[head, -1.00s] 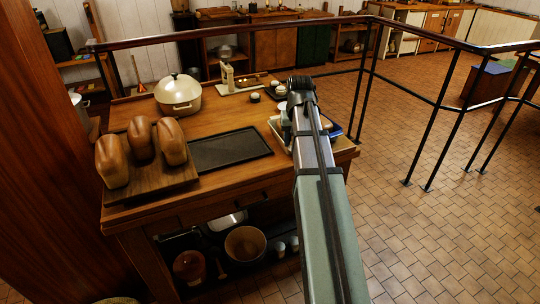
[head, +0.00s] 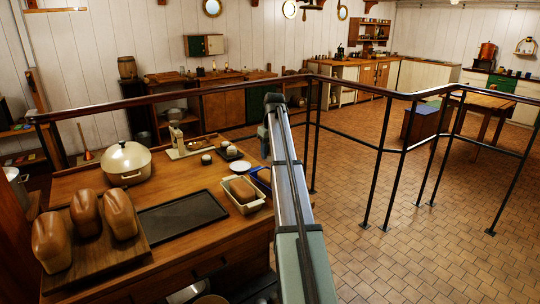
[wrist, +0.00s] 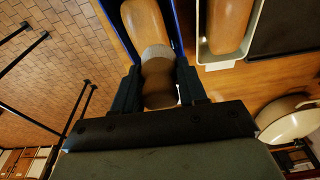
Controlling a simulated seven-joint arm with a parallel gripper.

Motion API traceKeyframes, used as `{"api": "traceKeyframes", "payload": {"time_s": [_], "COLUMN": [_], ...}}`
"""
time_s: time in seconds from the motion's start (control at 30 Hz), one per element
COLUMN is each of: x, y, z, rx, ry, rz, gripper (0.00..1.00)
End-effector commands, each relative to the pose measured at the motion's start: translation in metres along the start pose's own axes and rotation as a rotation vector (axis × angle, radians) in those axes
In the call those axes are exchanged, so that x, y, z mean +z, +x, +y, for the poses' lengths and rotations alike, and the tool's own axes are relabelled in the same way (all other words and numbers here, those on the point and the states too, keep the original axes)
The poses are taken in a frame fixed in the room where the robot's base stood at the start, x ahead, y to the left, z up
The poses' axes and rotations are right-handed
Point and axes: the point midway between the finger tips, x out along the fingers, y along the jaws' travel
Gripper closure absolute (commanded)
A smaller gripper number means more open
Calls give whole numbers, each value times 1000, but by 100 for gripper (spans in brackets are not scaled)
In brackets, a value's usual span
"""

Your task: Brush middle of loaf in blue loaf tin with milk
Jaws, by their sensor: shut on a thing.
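In the wrist view my gripper (wrist: 160,88) is shut on a brush with a brown handle (wrist: 158,82) and pale bristles (wrist: 157,54). The bristles overlap the lower end, in the picture, of the brown loaf (wrist: 143,22) in the blue loaf tin (wrist: 177,30). I cannot tell whether they touch the crust. In the head view the blue loaf tin (head: 262,176) is at the table's right edge, mostly hidden behind my arm. The bristles and the blue tin's loaf are not clear there.
A cream loaf tin (head: 252,207) with another loaf (head: 241,190) stands just left of the blue tin. A dark tray (head: 180,215), a board with three loaves (head: 85,212), a cream pot (head: 127,163) and small dishes share the table. A railing (head: 225,86) runs behind.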

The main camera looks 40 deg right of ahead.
Motion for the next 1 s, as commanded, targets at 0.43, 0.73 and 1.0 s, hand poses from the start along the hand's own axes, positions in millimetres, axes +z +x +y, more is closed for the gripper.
{"api": "traceKeyframes", "payload": {"time_s": [0.43, 0.73, 1.0], "x": [4, 8, 12], "y": [20, 47, 73], "z": [0, 0, 0], "rx": [0, 0, 0], "ry": [-44, -43, -42], "rz": [-1, -2, -2], "gripper": [83, 83, 83]}}
